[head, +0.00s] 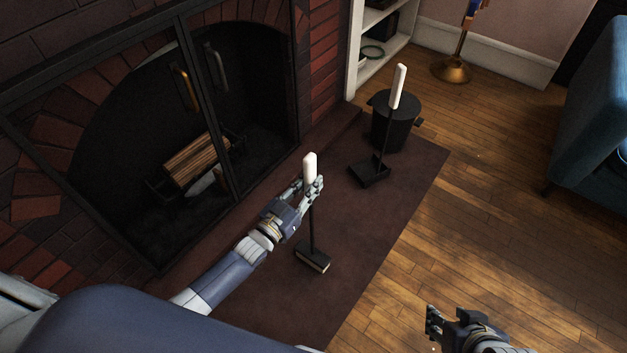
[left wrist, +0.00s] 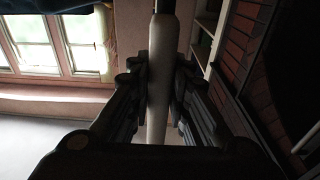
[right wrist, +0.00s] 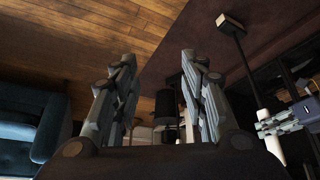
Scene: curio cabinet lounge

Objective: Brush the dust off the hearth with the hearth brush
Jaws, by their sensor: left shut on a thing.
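The hearth brush (head: 313,258) has a white handle, a thin black shaft and a dark rectangular head with pale bristles. My left gripper (head: 313,187) is shut on its white handle, which also shows between the fingers in the left wrist view (left wrist: 158,80). The brush hangs nearly upright, its head low over the dark hearth (head: 300,300); I cannot tell whether it touches. The brush head also shows in the right wrist view (right wrist: 230,22). My right gripper (head: 434,322) is open and empty over the wood floor; its spread fingers show in its wrist view (right wrist: 160,95). I cannot make out dust.
A black pan with an upright white handle (head: 398,85) stands on the hearth, beside a black bucket (head: 392,125). The brick fireplace (head: 75,150) with glass doors is at left. A blue armchair (head: 595,120) stands at right. The wood floor between is clear.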

